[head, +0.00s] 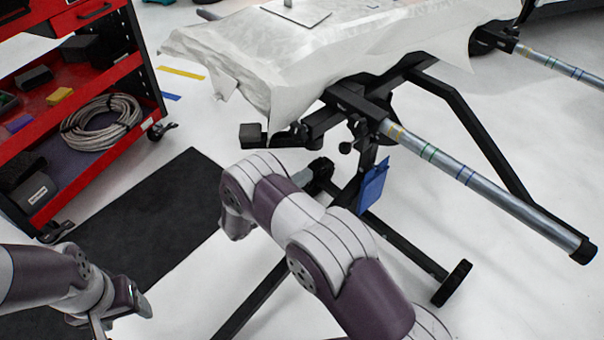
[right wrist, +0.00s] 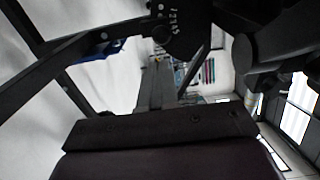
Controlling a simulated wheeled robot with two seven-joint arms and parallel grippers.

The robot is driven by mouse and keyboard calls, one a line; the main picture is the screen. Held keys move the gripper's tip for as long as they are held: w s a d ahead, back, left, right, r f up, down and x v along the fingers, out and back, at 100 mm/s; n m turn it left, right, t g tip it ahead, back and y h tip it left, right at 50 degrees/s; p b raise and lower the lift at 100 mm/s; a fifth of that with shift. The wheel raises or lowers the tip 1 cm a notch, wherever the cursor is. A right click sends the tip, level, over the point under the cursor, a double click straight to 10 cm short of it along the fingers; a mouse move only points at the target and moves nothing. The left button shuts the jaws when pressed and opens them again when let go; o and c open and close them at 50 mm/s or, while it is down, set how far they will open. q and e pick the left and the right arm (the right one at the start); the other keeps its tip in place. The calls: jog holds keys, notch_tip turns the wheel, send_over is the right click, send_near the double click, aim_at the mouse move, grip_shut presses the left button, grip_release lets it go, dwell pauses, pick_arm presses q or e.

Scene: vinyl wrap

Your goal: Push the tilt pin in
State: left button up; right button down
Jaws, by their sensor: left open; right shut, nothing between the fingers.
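The stand's tilt joint shows in the head view under the wrapped panel, with a small black knob (head: 345,147) beside it that may be the tilt pin; I cannot tell how far in it sits. In the right wrist view a round marked plate (right wrist: 162,32) on the dark frame is near the top middle. My right gripper (right wrist: 158,62) is shut and empty, its fingers pointing toward that plate; contact cannot be told. In the head view my right arm hides it. My left gripper (head: 120,318) is open and empty at lower left, far from the stand.
A white-wrapped panel (head: 290,60) lies on the black stand. A grey banded tube (head: 470,178) sticks out to the right. A blue item (head: 373,187) hangs below the joint. A red tool cart (head: 80,80) stands left, beside a black mat (head: 150,215).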

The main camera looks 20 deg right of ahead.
aim_at(341, 151)
jog(key=b+x, duration=0.2)
jog(key=x, duration=0.3)
jog(key=b+x, duration=0.1)
jog(key=x, duration=0.4)
jog(key=shift+w+f+b, duration=0.1)
jog(key=shift+f+b, duration=0.15)
jog(key=shift+b, duration=0.1)
jog(key=shift+w+d+r, duration=0.2)
jog(key=shift+w+d, duration=0.05)
jog(key=shift+d, duration=0.4)
